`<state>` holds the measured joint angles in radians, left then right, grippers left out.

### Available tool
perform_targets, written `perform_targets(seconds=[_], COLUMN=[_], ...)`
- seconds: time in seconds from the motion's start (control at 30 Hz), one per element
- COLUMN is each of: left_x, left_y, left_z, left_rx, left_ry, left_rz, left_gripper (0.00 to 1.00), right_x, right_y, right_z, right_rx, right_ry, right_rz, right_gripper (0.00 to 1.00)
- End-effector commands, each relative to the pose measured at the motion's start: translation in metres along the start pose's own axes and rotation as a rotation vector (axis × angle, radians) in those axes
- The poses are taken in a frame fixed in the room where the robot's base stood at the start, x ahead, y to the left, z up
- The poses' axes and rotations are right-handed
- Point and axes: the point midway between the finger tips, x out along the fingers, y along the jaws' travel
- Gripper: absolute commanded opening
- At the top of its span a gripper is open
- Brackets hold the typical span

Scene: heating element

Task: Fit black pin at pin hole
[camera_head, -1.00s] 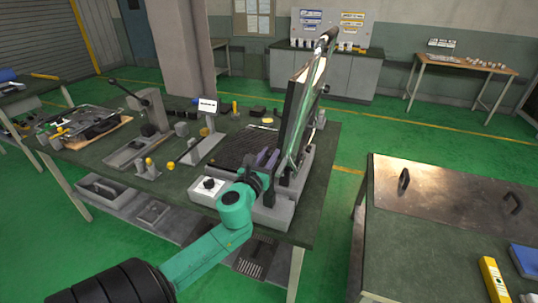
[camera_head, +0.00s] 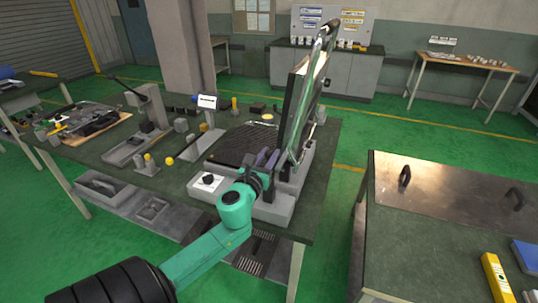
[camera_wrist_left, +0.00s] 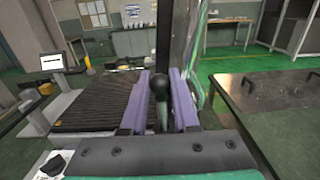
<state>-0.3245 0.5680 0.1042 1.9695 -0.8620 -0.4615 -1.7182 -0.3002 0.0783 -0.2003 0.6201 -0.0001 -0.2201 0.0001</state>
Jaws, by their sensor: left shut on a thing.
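My left gripper (camera_head: 266,160) is at the near side of the press-like machine, beside the base of its raised hinged plate (camera_head: 293,108). Its two purple fingers (camera_wrist_left: 161,98) are closed around a black round-knobbed piece (camera_wrist_left: 162,87), which I take to be the black pin. A greenish-grey shaft shows below the knob between the fingers. The pin's lower end is hidden by the gripper. The pin hole cannot be made out. My right gripper is not in view.
The machine's ribbed dark bed (camera_head: 245,143) lies left of the plate. A white control box (camera_head: 208,183) with a black knob stands at the table's front. A small screen (camera_head: 207,101) is behind. A second table (camera_head: 430,230) is at right, with green floor between.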

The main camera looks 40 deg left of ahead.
Motion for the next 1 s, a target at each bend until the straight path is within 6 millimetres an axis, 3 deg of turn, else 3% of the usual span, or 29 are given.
perform_targets(seconds=[0.8, 1.0], left_x=[0.000, 0.000], left_y=[0.000, 0.000], left_z=[-0.022, -0.016], left_rx=[0.000, 0.001], left_ry=[0.001, 0.002], left_rz=[0.000, 0.000], left_gripper=[0.00, 0.00], right_x=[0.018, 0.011], right_y=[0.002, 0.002], right_z=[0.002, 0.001], right_rx=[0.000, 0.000], right_ry=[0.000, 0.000], right_rz=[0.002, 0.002], right_gripper=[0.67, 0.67])
